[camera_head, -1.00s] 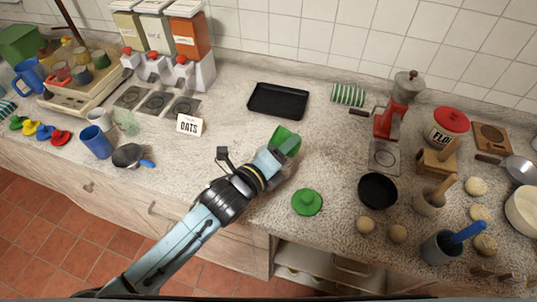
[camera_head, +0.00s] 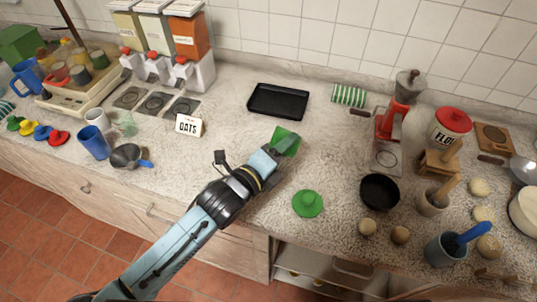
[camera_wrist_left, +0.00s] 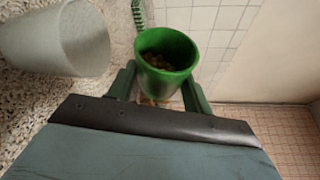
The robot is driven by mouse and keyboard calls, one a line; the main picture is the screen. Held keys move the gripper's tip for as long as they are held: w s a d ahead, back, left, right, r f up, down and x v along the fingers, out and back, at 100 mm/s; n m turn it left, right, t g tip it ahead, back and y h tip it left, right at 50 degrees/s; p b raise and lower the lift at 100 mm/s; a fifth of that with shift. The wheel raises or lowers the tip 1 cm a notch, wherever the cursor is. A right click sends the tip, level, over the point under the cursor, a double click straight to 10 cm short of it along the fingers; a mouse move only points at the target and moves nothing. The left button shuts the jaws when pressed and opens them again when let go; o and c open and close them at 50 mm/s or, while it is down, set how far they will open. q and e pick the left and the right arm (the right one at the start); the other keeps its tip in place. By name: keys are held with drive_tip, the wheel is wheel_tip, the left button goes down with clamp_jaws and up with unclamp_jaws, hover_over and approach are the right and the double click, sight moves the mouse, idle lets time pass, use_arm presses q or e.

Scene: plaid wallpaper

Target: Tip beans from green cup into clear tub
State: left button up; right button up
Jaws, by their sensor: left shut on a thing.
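My left gripper (camera_head: 272,158) is shut on the green cup (camera_head: 286,140), above the counter near the middle of the head view. In the left wrist view the green cup (camera_wrist_left: 168,56) stands between the two fingers (camera_wrist_left: 160,88), with brown beans (camera_wrist_left: 160,60) inside it. A pale translucent tub (camera_wrist_left: 62,38) is at the upper left of the wrist view, apart from the cup. My right gripper is not in view.
A green lid (camera_head: 307,203) lies right of my arm. A black tray (camera_head: 278,101) lies behind the cup. An oats card (camera_head: 188,125) stands left; a black pan (camera_head: 379,192) and red grinder (camera_head: 390,123) stand right. Counter around the cup is mostly clear.

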use_arm(q)
drive_tip(key=shift+a+f+n+b, duration=0.15)
drive_tip(key=shift+f+n+b, duration=0.1)
drive_tip(key=shift+n+b, duration=0.15)
drive_tip(key=shift+w+a+r+n+t+h, duration=0.2)
drive_tip(key=shift+r+n+t+h, duration=0.25)
drive_tip(key=shift+n, duration=0.45)
idle(0.7)
drive_tip(key=shift+a+r+n+t+h+b, duration=0.15)
drive_tip(key=shift+a+n+t+b, duration=0.1)
drive_tip(key=shift+n, duration=0.5)
drive_tip(key=shift+a+r+n+t+h+b, duration=0.1)
drive_tip(key=shift+a+r+n+t+b, duration=0.1)
drive_tip(key=shift+n, duration=0.55)
idle(2.3)
drive_tip(key=shift+w+a+f+n+b, duration=0.1)
drive_tip(key=shift+f+n+b, duration=0.25)
drive_tip(key=shift+n+b, duration=0.05)
idle(0.8)
drive_tip(key=shift+r, duration=0.1)
drive_tip(key=shift+d+r+m+p, duration=0.3)
drive_tip(key=shift+r+m+p, duration=0.1)
drive_tip(key=shift+m+p, duration=0.4)
drive_tip(key=shift+s+d+f+m+g, duration=0.25)
drive_tip(key=shift+f+m+g, duration=0.2)
drive_tip(key=shift+m, duration=0.55)
drive_tip(key=shift+d+f+m+y, duration=0.15)
drive_tip(key=shift+f+m+y, duration=0.1)
drive_tip(key=shift+m+y, duration=0.15)
